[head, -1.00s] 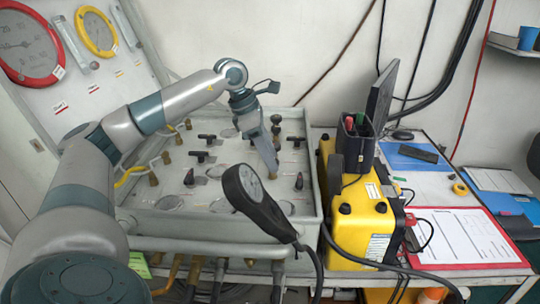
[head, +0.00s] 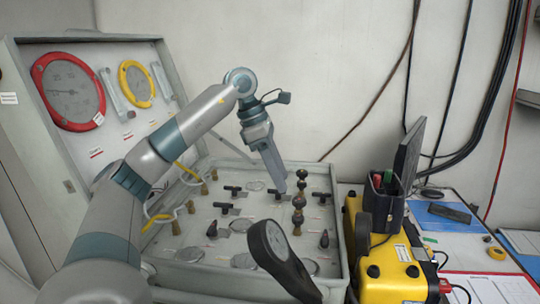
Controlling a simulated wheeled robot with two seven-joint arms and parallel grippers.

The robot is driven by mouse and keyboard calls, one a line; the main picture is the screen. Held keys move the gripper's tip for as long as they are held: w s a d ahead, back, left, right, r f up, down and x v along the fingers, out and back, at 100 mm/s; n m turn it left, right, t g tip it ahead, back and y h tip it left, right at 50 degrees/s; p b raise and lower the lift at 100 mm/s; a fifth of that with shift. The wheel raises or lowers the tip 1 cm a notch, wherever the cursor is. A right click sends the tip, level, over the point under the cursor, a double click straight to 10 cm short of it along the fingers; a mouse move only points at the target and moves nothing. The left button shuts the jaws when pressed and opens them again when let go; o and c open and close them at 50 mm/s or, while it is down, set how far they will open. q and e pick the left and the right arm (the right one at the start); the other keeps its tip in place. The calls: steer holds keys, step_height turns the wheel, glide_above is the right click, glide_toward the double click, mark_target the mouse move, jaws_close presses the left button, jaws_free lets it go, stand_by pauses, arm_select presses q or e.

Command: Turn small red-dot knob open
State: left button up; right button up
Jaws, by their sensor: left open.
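My left gripper (head: 281,186) points down over the right half of the grey panel box (head: 165,268). It is open and appears empty, with its fingertips close together in this view. Just right of its tips stand round black knobs on brass stems, a nearer one (head: 298,201) and a farther one (head: 301,174). I cannot tell whether the tips touch any of them. A small pointed black knob (head: 323,240) stands nearer the front right. I cannot make out a red dot on any knob. My right gripper is not in view.
Black T-handles (head: 232,189) stand on the left half. A yellow case (head: 390,268) sits to the right, and the raised lid carries a red-rimmed gauge (head: 68,92).

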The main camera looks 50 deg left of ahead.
arm_select(q)
steer(key=v, duration=0.6)
steer(key=shift+d, duration=0.1)
stand_by(0.3)
